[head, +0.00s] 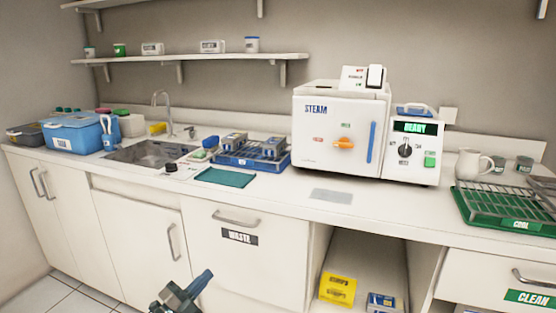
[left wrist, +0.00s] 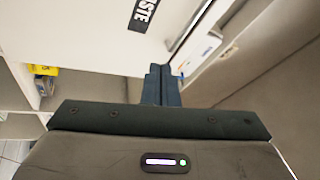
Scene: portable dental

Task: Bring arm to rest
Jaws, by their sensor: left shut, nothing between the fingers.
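My left gripper (head: 188,287) shows low in the head view, in front of the white cabinet fronts and below the counter. In the left wrist view its two dark fingers (left wrist: 161,76) are together with nothing between them. The drawer labelled WASTE (head: 240,237) is just behind and above it in the head view, and part of that label (left wrist: 143,14) shows at the top of the left wrist view. My right gripper is in neither view.
The counter holds a blue bin (head: 72,134), a sink (head: 150,154), a blue tray (head: 262,164), a STEAM sterilizer (head: 335,160) and a green COOL rack (head: 485,212). Below, an open shelf holds a yellow box (head: 338,290). A CLEAN drawer (head: 490,284) is at right.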

